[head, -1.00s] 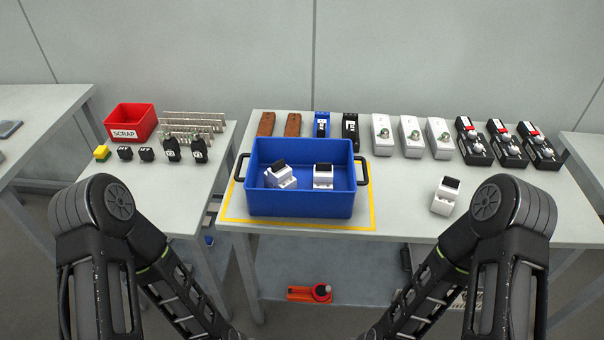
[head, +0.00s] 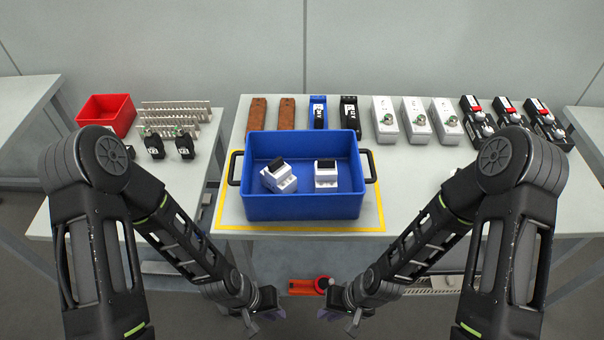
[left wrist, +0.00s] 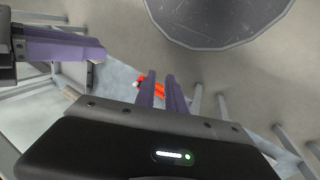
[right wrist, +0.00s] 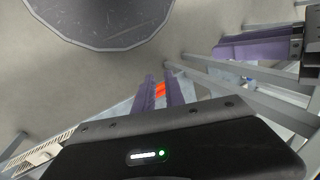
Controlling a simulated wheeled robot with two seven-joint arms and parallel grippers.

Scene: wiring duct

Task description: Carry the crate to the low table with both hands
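The blue crate (head: 300,207) stands upright on the middle table (head: 410,190), inside a yellow outline. It has a black handle at each end, the left (head: 234,168) and the right (head: 371,165). Two white devices with black tops, the left (head: 279,177) and the right (head: 326,175), lie in it. My left gripper (head: 272,314) and right gripper (head: 330,314) are low in front of the table, apart from the crate and facing each other. Both are empty, with a narrow gap between the purple fingers. I cannot tell which table is the low one.
A left side table (head: 205,180) holds a red bin (head: 107,110), rails and black parts. Behind the crate stand several devices. An orange-red item (head: 302,287) lies below the middle table. My arms hide parts of both tables. A strip right of the crate is clear.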

